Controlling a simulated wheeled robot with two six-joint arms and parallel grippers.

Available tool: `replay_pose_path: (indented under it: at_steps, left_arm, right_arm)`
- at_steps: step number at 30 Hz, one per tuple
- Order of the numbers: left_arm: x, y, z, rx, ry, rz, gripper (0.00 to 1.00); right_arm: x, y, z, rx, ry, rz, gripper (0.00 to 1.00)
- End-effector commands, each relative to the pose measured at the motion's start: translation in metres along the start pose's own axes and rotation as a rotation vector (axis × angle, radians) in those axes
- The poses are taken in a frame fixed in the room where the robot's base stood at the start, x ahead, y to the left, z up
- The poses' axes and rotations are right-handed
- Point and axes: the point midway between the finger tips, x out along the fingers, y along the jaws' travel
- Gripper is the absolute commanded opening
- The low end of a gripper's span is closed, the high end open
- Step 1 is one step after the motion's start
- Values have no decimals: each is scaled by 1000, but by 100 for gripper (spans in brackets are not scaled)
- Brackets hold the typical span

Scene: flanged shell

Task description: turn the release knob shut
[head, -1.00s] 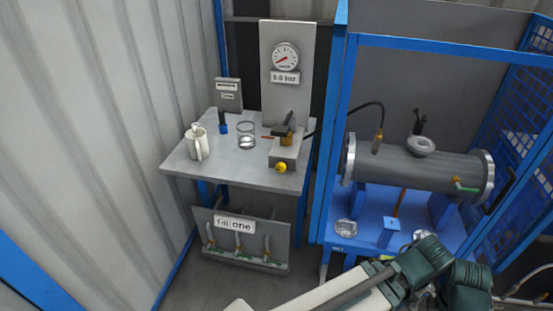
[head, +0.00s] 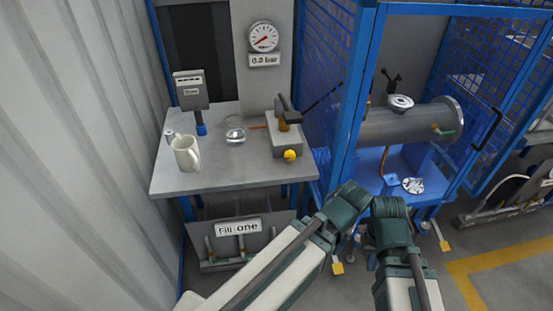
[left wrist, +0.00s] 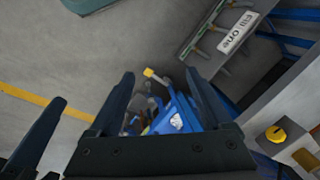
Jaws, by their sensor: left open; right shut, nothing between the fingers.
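The release knob (head: 290,156) is a small yellow knob on the front of the grey valve block (head: 285,136) on the table. It also shows in the left wrist view (left wrist: 277,134), right of my left gripper and apart from it. A black lever sits on top of the block. My left gripper (left wrist: 163,82) is open and empty, its two dark fingers spread over the floor beyond.
The gauge (head: 263,37) stands behind, above a 0.0 bar label. The blue cage (head: 368,80) with a grey cylinder (head: 400,126) is on the right. Floor is open at the lower right.

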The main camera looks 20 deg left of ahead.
Motion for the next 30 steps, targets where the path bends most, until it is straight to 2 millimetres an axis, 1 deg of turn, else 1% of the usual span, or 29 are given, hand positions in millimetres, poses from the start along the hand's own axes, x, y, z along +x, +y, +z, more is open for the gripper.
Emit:
replay_pose_path:
  at_steps: [1,2,3,5,6,8,9,12,15,18,22,25,30]
  left_arm:
    - [24,-10,-8,-54,35,-51,83]
    - [33,-20,-14,-96,64,-91,83]
    - [45,-35,-23,-157,112,-151,83]
    - [62,-60,-38,-255,200,-246,83]
    - [71,-77,-48,-318,268,-309,83]
    - [79,-101,-62,-403,375,-396,83]
    - [83,-116,-71,-451,450,-449,83]
    - [87,-148,-91,-547,646,-560,83]
    - [85,-169,-109,-599,837,-637,83]
    - [81,-181,-123,-616,1004,-680,83]
    - [75,-186,-136,-606,1161,-703,83]
    - [71,-187,-142,-591,1235,-706,83]
    - [66,-186,-147,-577,1288,-704,83]
  right_arm:
    - [24,-2,-1,0,0,0,0]
    - [34,-3,-2,0,0,0,0]
    - [48,-4,-3,0,0,0,0]
    - [71,-7,-4,0,0,0,0]
    - [86,-8,-5,0,0,0,0]
    - [108,-10,-6,0,0,0,0]
    - [122,-12,-7,0,0,0,0]
    - [156,-15,-9,0,0,0,0]
    - [187,-18,-11,-1,0,0,0]
    - [212,-20,-12,-1,0,0,0]
    - [234,-22,-14,-1,0,0,0]
    - [244,-23,-14,-1,0,0,0]
    - [248,-24,-15,-1,0,0,0]
